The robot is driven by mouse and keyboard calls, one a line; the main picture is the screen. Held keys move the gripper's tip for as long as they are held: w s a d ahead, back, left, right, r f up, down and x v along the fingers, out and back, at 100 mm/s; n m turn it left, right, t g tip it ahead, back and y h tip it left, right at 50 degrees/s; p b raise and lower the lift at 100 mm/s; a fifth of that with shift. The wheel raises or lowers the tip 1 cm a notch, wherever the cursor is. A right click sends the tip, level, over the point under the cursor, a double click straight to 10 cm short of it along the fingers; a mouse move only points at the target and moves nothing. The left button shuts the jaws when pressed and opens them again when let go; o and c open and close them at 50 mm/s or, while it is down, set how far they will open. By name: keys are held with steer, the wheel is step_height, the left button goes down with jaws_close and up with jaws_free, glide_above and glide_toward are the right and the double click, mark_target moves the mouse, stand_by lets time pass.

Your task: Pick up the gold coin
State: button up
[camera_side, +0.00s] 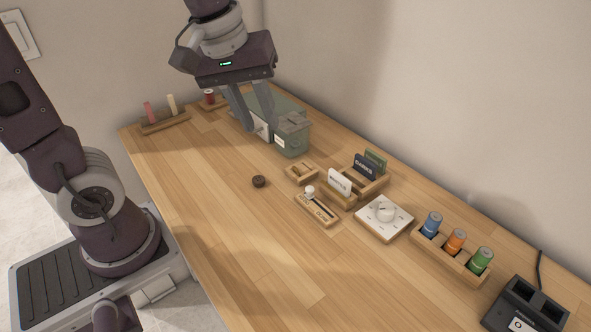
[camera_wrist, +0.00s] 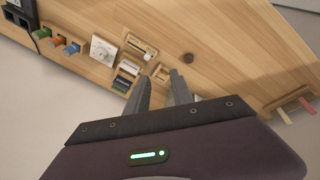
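I cannot make out a gold coin for certain in either view. A small wooden tray (camera_side: 302,173) near the middle of the table holds something small and brownish that is too small to identify. A dark round disc (camera_side: 258,181) lies on the bare wood to its left; the disc also shows in the wrist view (camera_wrist: 190,58). My gripper (camera_side: 272,124) is in front of the grey-green box (camera_side: 291,139), behind and left of the small tray. In the wrist view my gripper (camera_wrist: 157,78) has its two fingers apart, with nothing visible held between them.
A slider block (camera_side: 318,211), a card holder (camera_side: 372,187), a white dial box (camera_side: 384,218), a battery rack (camera_side: 452,262) and a black charger (camera_side: 524,306) line the wall side. A peg rack (camera_side: 165,122) stands at the far left. The table's front left is clear.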

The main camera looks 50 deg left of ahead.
mark_target(296, 168)
steer(key=w+a+f+n+g, duration=0.1)
steer(key=w+f+n, duration=0.2)
steer(key=f, duration=0.2)
steer(key=w+a+f+n, duration=0.1)
steer(key=w+f+n, duration=0.2)
steer(key=f, duration=0.3)
steer(key=w+a+f+n+g, duration=0.1)
steer(key=w+f+n, duration=0.2)
steer(key=f, duration=0.3)
steer(key=shift+w+a+f+g, duration=0.1)
steer(key=shift+w+a+g, duration=0.05)
steer(key=shift+w, duration=0.3)
steer(key=shift+w+a+f+g, duration=0.1)
steer(key=shift+w+g, duration=0.05)
steer(key=shift+w, duration=0.25)
steer(key=shift+f, duration=0.4)
jaws_close()
